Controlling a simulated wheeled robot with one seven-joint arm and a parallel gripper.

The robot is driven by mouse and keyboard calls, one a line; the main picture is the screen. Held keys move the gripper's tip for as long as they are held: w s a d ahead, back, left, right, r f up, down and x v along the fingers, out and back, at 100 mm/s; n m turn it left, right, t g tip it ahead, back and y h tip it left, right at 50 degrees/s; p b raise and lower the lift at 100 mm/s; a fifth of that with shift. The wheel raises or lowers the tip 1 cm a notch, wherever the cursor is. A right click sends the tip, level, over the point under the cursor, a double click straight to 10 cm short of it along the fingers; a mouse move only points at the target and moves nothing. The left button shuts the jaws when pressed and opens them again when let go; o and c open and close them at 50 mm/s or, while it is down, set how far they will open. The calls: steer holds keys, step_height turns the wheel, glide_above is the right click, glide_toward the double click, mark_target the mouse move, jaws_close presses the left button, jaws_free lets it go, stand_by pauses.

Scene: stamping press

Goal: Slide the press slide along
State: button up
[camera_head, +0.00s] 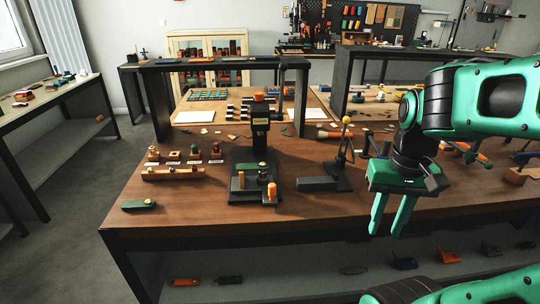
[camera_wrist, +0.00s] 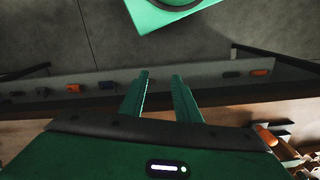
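A black stamping press (camera_head: 259,150) stands on the wooden table in the head view, with an orange part at its top. A low black base sits under it. A small orange knob (camera_head: 271,189) stands at the base's front right; it appears to belong to the press slide, but the exact slide outline is too small to tell. My green gripper (camera_head: 387,222) is right of the press, near the table's front edge, pointing down. It is open and empty, with a clear gap between the fingers, also in the wrist view (camera_wrist: 160,78). It touches nothing visible.
A black stand with a yellow ball-topped lever (camera_head: 346,122) and a dark block (camera_head: 317,184) lie between the press and my gripper. Wooden holders (camera_head: 172,174) and a green item (camera_head: 138,205) are left of the press. Small items lie on the lower shelf (camera_head: 230,280).

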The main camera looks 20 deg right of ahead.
steer(key=w+a+r+n, duration=0.1)
steer(key=w+a+r, duration=0.1)
steer(key=w, duration=0.4)
steer(key=w+a+r, duration=0.3)
steer(key=w, duration=0.3)
step_height(320, 180, up, 3)
steer(key=n, duration=0.2)
glide_above(272, 184)
steer(key=shift+s+d+f, duration=0.1)
steer(key=shift+d+f, duration=0.05)
steer(key=shift+a, duration=0.2)
steer(key=shift+f, duration=3.85)
jaws_close()
